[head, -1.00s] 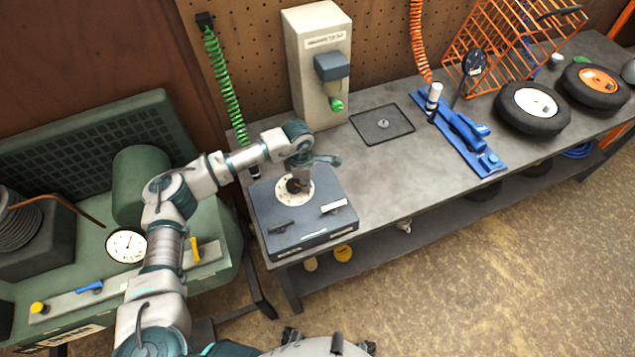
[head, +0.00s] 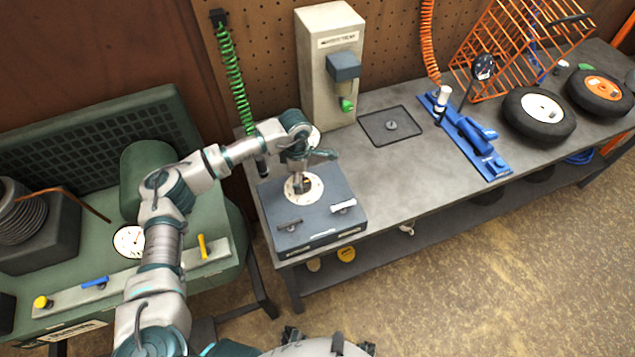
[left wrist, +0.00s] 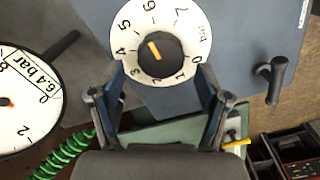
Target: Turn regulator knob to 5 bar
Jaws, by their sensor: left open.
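The regulator knob (left wrist: 160,55) is black with an orange pointer, in the middle of a white dial (left wrist: 199,30) marked in bar. In the left wrist view the pointer aims up-left, seemingly between 5 and 6; I cannot tell the exact value. My left gripper (left wrist: 162,68) is open, its fingers on either side of the knob and apart from it. In the head view the dial (head: 304,187) sits on a blue-grey box (head: 330,220), below my left gripper, which partly hides it. A round gauge (left wrist: 20,110) shows "6.4 bar". My right gripper is not in view.
A green machine (head: 190,285) with its own gauge (head: 130,241) stands at the left. A green coiled hose (head: 230,80) hangs behind the box. The box has handles (left wrist: 276,80). The bench (head: 400,185) right of it has free room before the blue tool (head: 465,135).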

